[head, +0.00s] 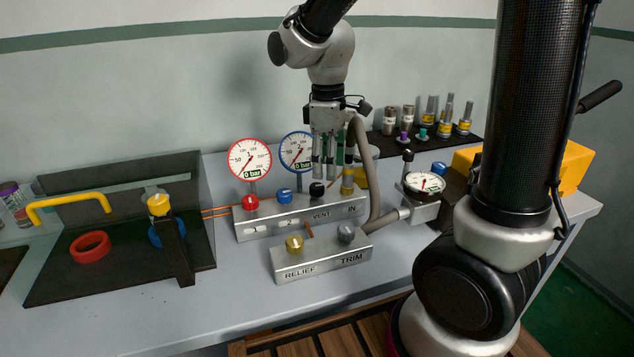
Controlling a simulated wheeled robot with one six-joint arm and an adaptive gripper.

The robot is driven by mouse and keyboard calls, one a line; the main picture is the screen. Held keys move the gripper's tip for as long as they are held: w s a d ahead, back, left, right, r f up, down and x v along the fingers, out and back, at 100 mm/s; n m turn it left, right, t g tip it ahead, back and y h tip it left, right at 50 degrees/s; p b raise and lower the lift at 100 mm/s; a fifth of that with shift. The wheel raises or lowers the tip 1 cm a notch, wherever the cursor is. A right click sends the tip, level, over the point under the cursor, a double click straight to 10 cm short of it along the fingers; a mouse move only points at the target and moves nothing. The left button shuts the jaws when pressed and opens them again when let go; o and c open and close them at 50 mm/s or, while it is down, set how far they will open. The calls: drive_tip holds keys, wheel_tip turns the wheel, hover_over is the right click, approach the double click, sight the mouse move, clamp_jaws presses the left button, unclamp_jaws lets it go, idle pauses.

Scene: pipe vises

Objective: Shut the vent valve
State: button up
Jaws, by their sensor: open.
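A grey metal valve block (300,213) stands on the bench, with the words VENT and IN on its front. A small black knob (317,190) sits on its top behind the word VENT. My gripper (325,172) points straight down over this knob, with its fingers open. The fingertips are just above or beside the knob; I cannot tell if they touch it. Nothing shows between the fingers. A red knob (250,202) and a blue knob (284,196) sit to the left on the same block, and a brass fitting (347,184) to the right.
Two round gauges, one red-rimmed (250,159) and one blue-rimmed (294,150), stand behind the block and read 0 bar. A RELIEF/TRIM block (322,258) stands in front. A grey hose (371,180) curves close by my gripper's right. A black tray (115,270) lies left.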

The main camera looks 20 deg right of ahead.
sight(317, 185)
drive_tip(key=w+n, duration=0.1)
drive_tip(key=w+a+n, duration=0.1)
drive_tip(key=w+n, duration=0.1)
drive_tip(key=shift+w+a+r+n, duration=0.1)
drive_tip(key=shift+a+r+n, duration=0.1)
drive_tip(key=shift+n, duration=0.1)
drive_tip(key=shift+w+a+r+n+t, duration=0.1)
drive_tip(key=shift+w+n+t, duration=0.15)
drive_tip(key=shift+n, duration=0.75)
drive_tip(key=shift+s+f, duration=0.1)
drive_tip(key=shift+f, duration=0.1)
wheel_tip(317, 185, down, 7)
drive_tip(key=shift+f, duration=0.2)
drive_tip(key=shift+c, duration=0.4)
drive_tip(key=c, duration=1)
